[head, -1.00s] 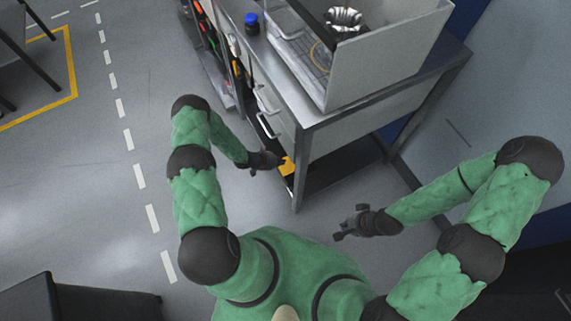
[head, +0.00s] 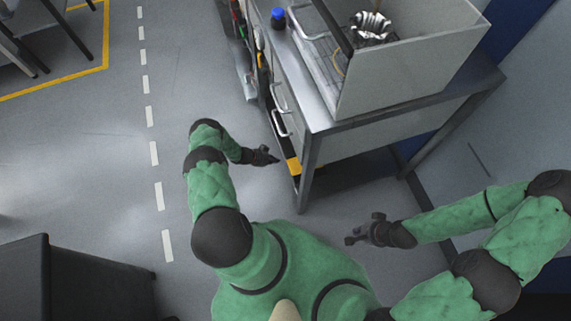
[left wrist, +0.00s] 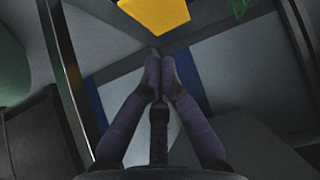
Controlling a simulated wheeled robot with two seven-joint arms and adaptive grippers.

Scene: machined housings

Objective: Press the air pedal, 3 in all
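The yellow air pedal (head: 294,167) sits low beside the near leg of the metal bench. It also shows at the top of the left wrist view (left wrist: 155,14). My left gripper (head: 274,158) is just left of the pedal in the head view, with a small gap between them in the picture. In the left wrist view its two fingertips (left wrist: 160,62) meet with nothing between them, pointing toward the pedal. My right gripper (head: 352,238) is over the floor right of my body, away from the pedal. Its finger opening is too small to judge.
The metal bench (head: 395,118) carries a grey open-topped enclosure (head: 415,75) and a blue-capped bottle (head: 278,17). Drawer handles (head: 281,122) stick out on its left side. A dark cabinet (head: 95,285) stands at lower left. The floor left of my arm is clear.

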